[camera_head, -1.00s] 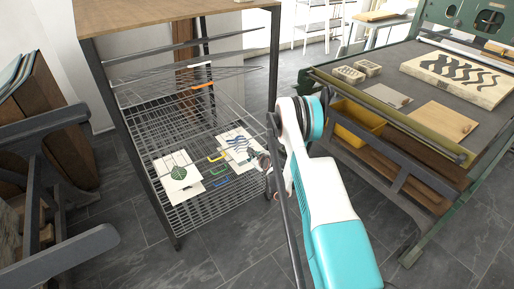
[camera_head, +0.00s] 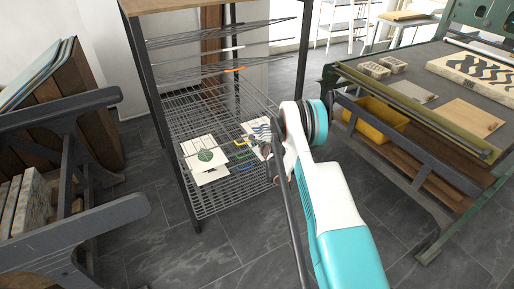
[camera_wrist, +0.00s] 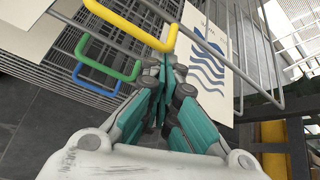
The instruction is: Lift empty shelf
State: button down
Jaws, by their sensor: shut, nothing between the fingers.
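A wire drying rack (camera_head: 181,190) stands left of centre in the head view, with tilted raised shelves above lower level ones. A yellow handle (camera_wrist: 130,22), a green handle (camera_wrist: 106,62) and a blue handle (camera_wrist: 96,82) show at the shelf fronts in the wrist view. My gripper (camera_wrist: 165,62) is shut and empty, with its fingertips close by the right end of the yellow handle; I cannot tell whether they touch. In the head view my gripper (camera_head: 264,150) is at the rack's front right. An orange handle (camera_head: 236,70) is on a raised shelf.
A leaf print (camera_head: 205,155) and a wave print (camera_wrist: 207,58) lie on the lower shelves. A green-framed press (camera_head: 415,125) with a yellow bin (camera_head: 375,122) stands at the right. A dark frame (camera_head: 75,225) is at the left. Tiled floor is open in front.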

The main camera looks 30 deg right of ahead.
jog(key=w+r+g+p, duration=0.1)
jog(key=r+p, duration=0.4)
jog(key=r, duration=0.8)
jog(key=w+r+g+p, duration=0.1)
jog(key=w+r+p, duration=0.2)
jog(key=r, duration=1.1)
jog(key=p, duration=0.3)
jog(key=shift+r+g, duration=0.3)
jog(key=shift+w, duration=0.1)
jog(key=s+r, duration=0.4)
jog(key=s, duration=0.4)
jog(key=shift+d+r+p, duration=0.2)
jog(key=shift+r+p, duration=0.15)
